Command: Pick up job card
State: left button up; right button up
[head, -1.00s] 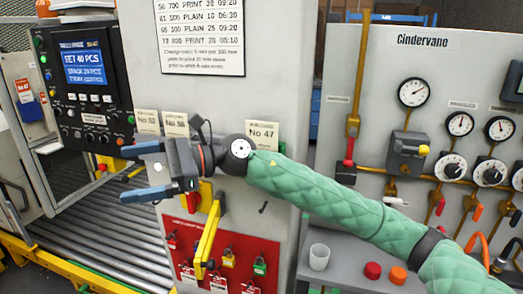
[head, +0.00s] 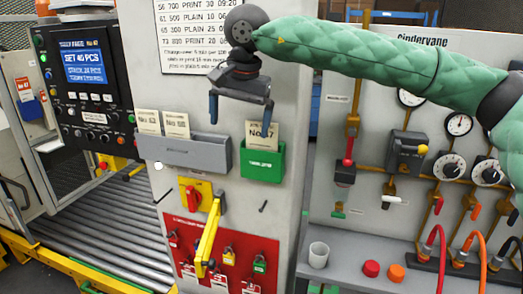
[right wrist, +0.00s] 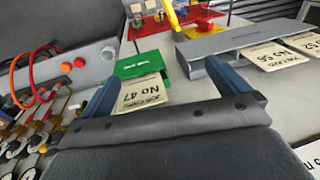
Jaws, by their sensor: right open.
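A job card marked No 47 (head: 262,135) stands upright in a green holder (head: 263,163) on the grey column. The right wrist view shows this card (right wrist: 143,92) and the green holder (right wrist: 138,64) too. Two other job cards (head: 162,122) stand in a grey holder (head: 185,152) to the left. My right gripper (head: 240,114) is open and empty, fingers pointing down, above and slightly left of the No 47 card. In the right wrist view the card lies between the fingers' lines, nearer one finger, apparently not gripped. My left gripper is out of view.
A printed list (head: 200,35) hangs behind my right arm. Below the holders are a yellow handle (head: 208,238) and a red board with padlocks (head: 229,254). A control panel (head: 83,65) and roller conveyor (head: 95,228) are at left; a gauge panel and shelf (head: 420,256) at right.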

jog(key=w+d+r+t+h, duration=0.1)
jog(key=w+d+r+h, duration=0.1)
jog(key=d+r, duration=0.25)
pick_arm(q)
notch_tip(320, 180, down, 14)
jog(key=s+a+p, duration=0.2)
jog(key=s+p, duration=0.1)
jog(key=p, duration=0.1)
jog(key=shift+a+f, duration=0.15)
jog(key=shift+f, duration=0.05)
pick_arm(e)
jog(key=shift+x, duration=3.8)
jog(key=shift+w, duration=0.15)
jog(key=c, duration=1.3)
